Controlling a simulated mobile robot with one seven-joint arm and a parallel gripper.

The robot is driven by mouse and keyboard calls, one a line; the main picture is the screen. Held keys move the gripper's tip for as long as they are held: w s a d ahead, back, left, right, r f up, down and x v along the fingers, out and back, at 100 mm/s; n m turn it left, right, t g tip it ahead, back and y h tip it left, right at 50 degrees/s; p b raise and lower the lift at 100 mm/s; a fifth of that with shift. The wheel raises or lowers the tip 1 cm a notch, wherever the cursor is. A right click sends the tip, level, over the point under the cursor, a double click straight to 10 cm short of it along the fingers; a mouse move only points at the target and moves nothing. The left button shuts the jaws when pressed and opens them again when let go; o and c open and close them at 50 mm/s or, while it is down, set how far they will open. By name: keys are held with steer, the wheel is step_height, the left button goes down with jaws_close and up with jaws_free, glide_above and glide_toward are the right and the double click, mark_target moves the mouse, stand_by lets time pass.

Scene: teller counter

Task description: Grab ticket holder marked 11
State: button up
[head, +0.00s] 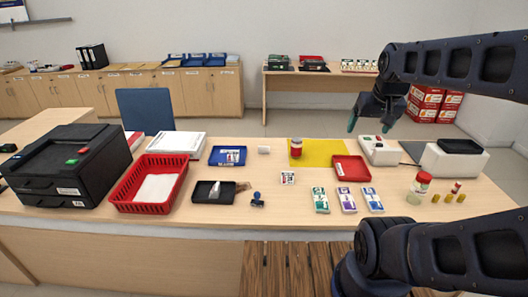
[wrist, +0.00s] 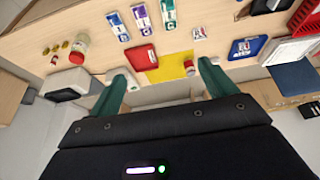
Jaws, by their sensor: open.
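No marking that I can read as 11 shows in either view. A small white card block (head: 288,177) with dark print stands mid-counter. It also shows in the wrist view (wrist: 199,33), but its print is too small to read. Three upright-looking packs lie to its right: a green one (head: 320,200), a blue or purple one (head: 346,200) and a purple or blue one (head: 372,200), with unreadable marks. My gripper (head: 371,122) is open and empty, high above the counter's back right. In the wrist view its teal fingers (wrist: 164,70) are spread apart.
A yellow mat (head: 325,148) holds a red-lidded jar (head: 296,147). A red tray (head: 351,168), white device (head: 379,152), glass jar (head: 416,190) and black tray (head: 204,194) stand around. A red basket (head: 148,200) and black printer (head: 66,165) fill the left.

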steer(key=w+a+r, duration=0.1)
steer(key=w+a, duration=0.1)
steer(key=w, duration=0.7)
glide_above(264, 147)
steer(key=s, duration=0.2)
step_height(264, 147, down, 35)
steer(key=shift+m, duration=0.4)
steer(key=x, duration=0.5)
steer(key=shift+a+f, duration=0.15)
steer(key=shift+f, duration=0.25)
steer(key=shift+x, duration=2.65)
steer(key=shift+s, duration=0.2)
steer(key=c, duration=1.1)
steer(key=shift+r, duration=0.1)
